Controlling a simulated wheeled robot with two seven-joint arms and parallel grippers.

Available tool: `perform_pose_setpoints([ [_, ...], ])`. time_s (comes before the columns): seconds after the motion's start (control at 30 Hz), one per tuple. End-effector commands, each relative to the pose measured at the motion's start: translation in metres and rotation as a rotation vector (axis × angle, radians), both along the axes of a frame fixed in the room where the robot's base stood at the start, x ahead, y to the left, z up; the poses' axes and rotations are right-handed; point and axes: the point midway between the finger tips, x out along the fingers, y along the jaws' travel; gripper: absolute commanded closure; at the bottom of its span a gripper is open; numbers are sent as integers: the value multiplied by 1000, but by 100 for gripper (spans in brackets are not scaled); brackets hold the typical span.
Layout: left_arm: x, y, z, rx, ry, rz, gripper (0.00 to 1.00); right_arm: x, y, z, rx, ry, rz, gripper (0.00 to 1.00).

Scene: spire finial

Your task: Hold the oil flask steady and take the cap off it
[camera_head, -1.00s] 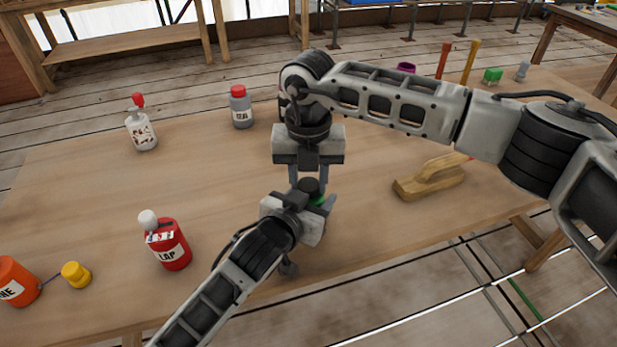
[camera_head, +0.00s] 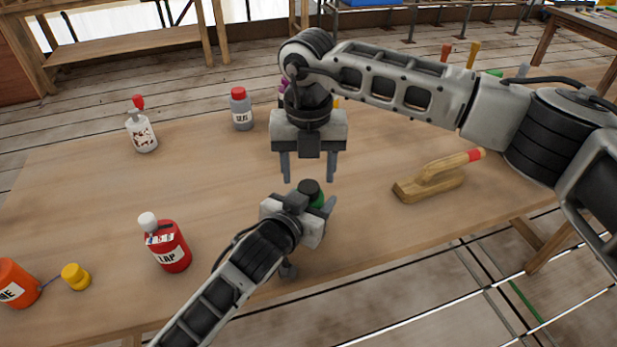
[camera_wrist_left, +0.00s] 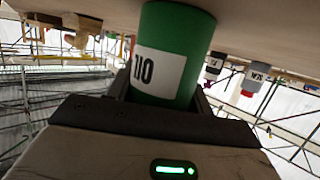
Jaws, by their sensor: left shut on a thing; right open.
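The oil flask (camera_head: 319,197) is green with a dark cap (camera_head: 309,187) on top. It stands near the table's front edge, mostly hidden behind my left gripper in the head view. In the left wrist view the green body (camera_wrist_left: 178,35) and its white label (camera_wrist_left: 158,72) appear between the fingers; the cap is out of that view. My left gripper (camera_head: 315,208) is shut on the flask's body. My right gripper (camera_head: 309,178) points down above the cap, open and empty, with its fingers apart to either side.
A red bottle (camera_head: 168,248), an orange container (camera_head: 16,283) and a yellow cap (camera_head: 76,276) are at the left. A white bottle (camera_head: 142,134) and a grey bottle (camera_head: 241,110) stand farther back. A wooden float (camera_head: 430,185) lies at the right. The table's middle left is clear.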

Motion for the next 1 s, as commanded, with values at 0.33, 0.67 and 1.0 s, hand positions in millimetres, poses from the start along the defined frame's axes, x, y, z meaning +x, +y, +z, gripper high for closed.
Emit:
perform_pose_setpoints([
  [0.33,0,0,0,0,0,0,100,0,1,44,3,0,-75,48],
  [0.67,0,0,0,0,0,0,100,-1,0,18,-1,4,-95,48],
  [1.0,0,0,0,0,0,0,100,0,0,-25,-1,2,-96,48],
])
